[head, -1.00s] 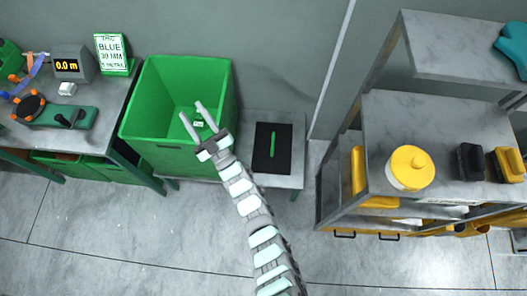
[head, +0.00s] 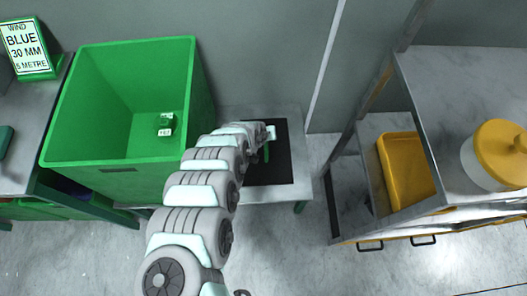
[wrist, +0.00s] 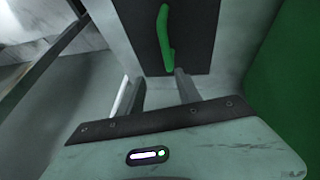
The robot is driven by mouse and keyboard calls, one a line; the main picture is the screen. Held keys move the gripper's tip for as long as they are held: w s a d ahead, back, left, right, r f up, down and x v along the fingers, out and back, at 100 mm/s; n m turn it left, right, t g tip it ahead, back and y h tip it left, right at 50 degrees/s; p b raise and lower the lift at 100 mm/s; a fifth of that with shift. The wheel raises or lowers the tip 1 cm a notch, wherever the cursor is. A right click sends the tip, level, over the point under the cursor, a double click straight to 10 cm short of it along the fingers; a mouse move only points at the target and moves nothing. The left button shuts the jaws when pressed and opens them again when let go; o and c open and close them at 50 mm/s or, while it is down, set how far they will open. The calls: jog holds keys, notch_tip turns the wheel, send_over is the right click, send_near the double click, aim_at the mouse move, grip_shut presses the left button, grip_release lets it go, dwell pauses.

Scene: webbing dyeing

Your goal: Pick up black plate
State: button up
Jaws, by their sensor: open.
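The black plate (head: 281,170) lies flat on a low grey table to the right of the green bin. A green bar-shaped handle (wrist: 165,38) runs along its middle. In the head view my arm covers the plate's left part and some of the handle. My gripper (wrist: 158,80) is open and empty in the wrist view. Its two fingers point toward the plate's near edge and the near end of the handle. I cannot tell how high the fingers are above the plate.
The large green bin (head: 125,165) stands close on the left with small labelled items inside. A grey shelf rack (head: 450,90) holding a yellow bin (head: 407,170) and a yellow-lidded pot (head: 497,155) stands on the right. Floor shows between table and rack.

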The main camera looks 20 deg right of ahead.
aim_at(266, 143)
jog(key=f+b, duration=0.1)
jog(key=f, duration=0.1)
jog(key=f+b, duration=0.1)
jog(key=f, duration=0.1)
jog(key=f+b, duration=0.1)
jog(key=f, duration=0.1)
jog(key=shift+w+d+f, duration=0.2)
jog(key=shift+d, duration=0.05)
jog(key=b+x, duration=0.4)
jog(key=x, duration=0.1)
jog(key=shift+a+f+b, duration=0.25)
jog(key=shift+a+b, duration=0.05)
jog(key=shift+r, duration=0.1)
jog(key=shift+a, duration=0.1)
jog(key=shift+c, duration=0.4)
grip_shut()
